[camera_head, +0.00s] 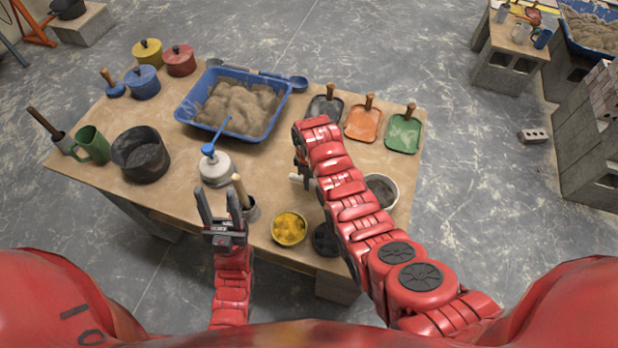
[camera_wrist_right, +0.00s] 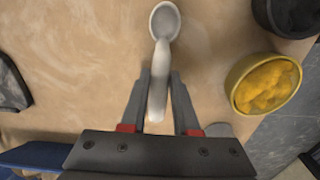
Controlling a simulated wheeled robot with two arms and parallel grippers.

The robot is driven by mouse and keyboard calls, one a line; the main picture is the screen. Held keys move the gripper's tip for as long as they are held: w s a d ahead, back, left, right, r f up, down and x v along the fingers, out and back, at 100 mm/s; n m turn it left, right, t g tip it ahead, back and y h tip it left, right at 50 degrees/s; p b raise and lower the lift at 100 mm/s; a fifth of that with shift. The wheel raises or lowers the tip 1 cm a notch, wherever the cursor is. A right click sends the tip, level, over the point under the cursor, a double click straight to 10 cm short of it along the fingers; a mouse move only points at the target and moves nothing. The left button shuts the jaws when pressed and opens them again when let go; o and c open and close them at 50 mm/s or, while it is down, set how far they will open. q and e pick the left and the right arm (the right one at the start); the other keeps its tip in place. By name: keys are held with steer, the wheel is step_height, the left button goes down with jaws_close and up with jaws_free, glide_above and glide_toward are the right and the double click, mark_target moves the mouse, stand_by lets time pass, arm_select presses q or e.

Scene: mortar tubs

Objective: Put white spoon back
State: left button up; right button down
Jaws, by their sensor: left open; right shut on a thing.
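The white spoon (camera_wrist_right: 161,70) is between the fingers of my right gripper (camera_wrist_right: 160,82) in the right wrist view, its bowl pointing away from the gripper and its handle between the fingers. In the head view only a short white piece of the spoon (camera_head: 296,178) shows beside the right gripper (camera_head: 302,170), which is mostly hidden by my red arm. The spoon is over the table; its height cannot be told.
A white jar (camera_head: 215,172) holds a blue spoon (camera_head: 222,134). A yellow-filled bowl (camera_head: 289,229) and a dark round item (camera_head: 325,240) stand near the front edge. A grey-filled tub (camera_head: 395,190) is partly behind my right arm. A blue mortar tray (camera_head: 190,104) and three trowels (camera_head: 403,134) lie farther back.

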steer(key=shift+f+b, duration=0.35)
steer(key=shift+f, duration=0.05)
stand_by(0.4)
steer(key=c, duration=0.6)
jaws_free()
steer(key=shift+r, duration=0.1)
steer(key=shift+w+r+b, duration=0.1)
steer(key=shift+r+b, duration=0.25)
steer(key=shift+r, duration=0.25)
step_height(320, 180, up, 4)
steer(key=shift+f+b, duration=0.1)
steer(key=shift+b, duration=0.75)
step_height(320, 180, up, 12)
steer(key=p, duration=1)
steer(key=shift+r+p, duration=0.2)
steer(key=shift+p, duration=0.15)
steer(key=shift+f, duration=0.15)
